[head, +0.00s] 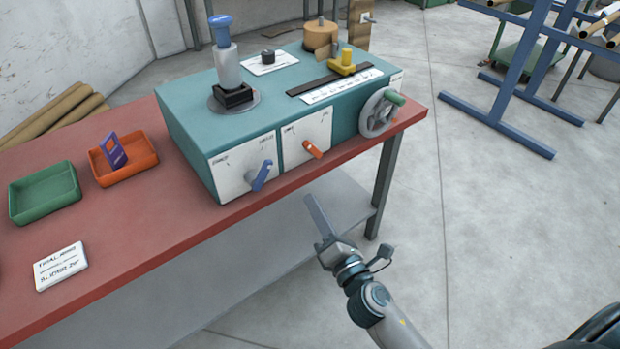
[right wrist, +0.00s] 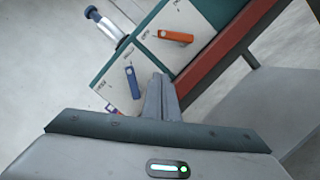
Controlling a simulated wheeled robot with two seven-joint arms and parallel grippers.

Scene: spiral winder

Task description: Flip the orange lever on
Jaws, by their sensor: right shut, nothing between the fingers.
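The orange lever (head: 313,150) sits on a white plate on the front face of the teal machine (head: 190,143). In the head view it slants down to the right. In the right wrist view the orange lever (right wrist: 176,36) shows near the top, beyond my fingers. My right gripper (head: 309,200) is shut and empty, in front of and below the lever, apart from it. In the right wrist view its closed fingers (right wrist: 158,80) point towards the machine front. My left gripper is in neither view.
A blue lever (head: 262,176) is on the plate left of the orange one. A handwheel (head: 380,112) with a green handle is to the right. The red table (head: 130,245) holds a green tray (head: 45,193), an orange tray (head: 135,172) and a card (head: 60,266).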

